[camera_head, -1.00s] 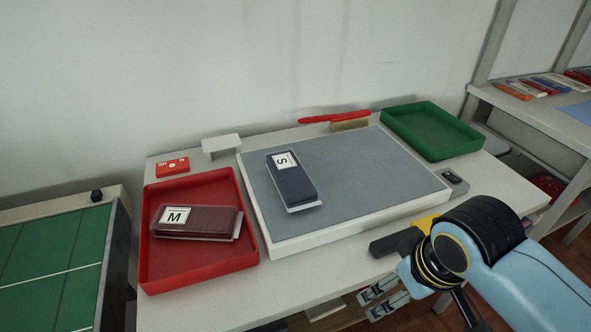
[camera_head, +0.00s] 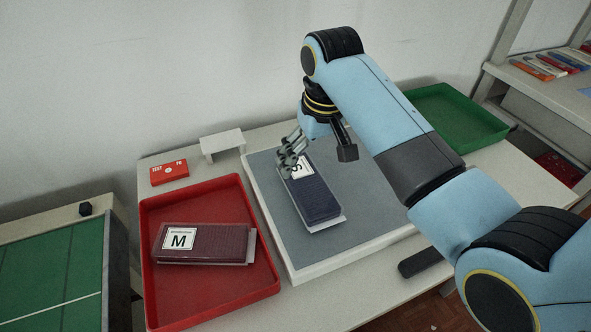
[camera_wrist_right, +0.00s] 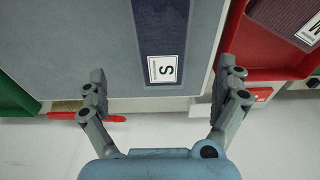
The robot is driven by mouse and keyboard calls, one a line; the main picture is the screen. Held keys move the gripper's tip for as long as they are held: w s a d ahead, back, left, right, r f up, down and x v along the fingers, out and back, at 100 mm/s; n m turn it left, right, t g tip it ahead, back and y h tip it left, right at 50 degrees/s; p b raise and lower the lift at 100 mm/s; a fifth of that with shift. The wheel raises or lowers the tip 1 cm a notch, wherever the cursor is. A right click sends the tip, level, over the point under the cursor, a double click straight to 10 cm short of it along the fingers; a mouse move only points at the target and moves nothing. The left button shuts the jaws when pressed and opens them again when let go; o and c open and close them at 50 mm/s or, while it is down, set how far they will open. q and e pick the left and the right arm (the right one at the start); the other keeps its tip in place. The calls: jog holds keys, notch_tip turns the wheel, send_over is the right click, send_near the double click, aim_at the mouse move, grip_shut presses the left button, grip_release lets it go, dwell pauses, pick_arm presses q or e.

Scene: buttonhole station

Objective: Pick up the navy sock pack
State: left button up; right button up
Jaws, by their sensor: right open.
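The navy sock pack (camera_head: 316,199) lies on the grey pad (camera_head: 365,222) of the white-edged board, with its white S label at the far end. In the right wrist view, the pack (camera_wrist_right: 160,28) lies between the spread fingers and beyond their tips, its S label nearest me. My right gripper (camera_head: 290,158) is above the label end of the pack in the head view and hides part of the label. In the right wrist view this gripper (camera_wrist_right: 160,84) is open and empty, with a gap on both sides of the pack. My left gripper is not in view.
A red tray (camera_head: 207,300) on the left holds a maroon M pack (camera_head: 212,244). A green tray (camera_head: 458,113) stands at the back right. A red box (camera_head: 169,172) and a white stand (camera_head: 222,144) are behind the red tray. My right arm covers the board's right side.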

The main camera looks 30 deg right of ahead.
aim_at(308, 182)
jog(key=shift+w, duration=0.15)
jog(key=shift+f, duration=0.4)
jog(key=f, duration=0.3)
jog(key=shift+w+f, duration=0.5)
jog(key=shift+f, duration=0.55)
jog(key=f, duration=0.4)
jog(key=shift+w+f, duration=0.25)
jog(key=shift+w, duration=0.15)
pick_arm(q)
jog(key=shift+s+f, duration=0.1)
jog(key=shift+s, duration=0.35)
pick_arm(e)
jog(key=shift+a, duration=0.1)
jog(key=c, duration=1.2)
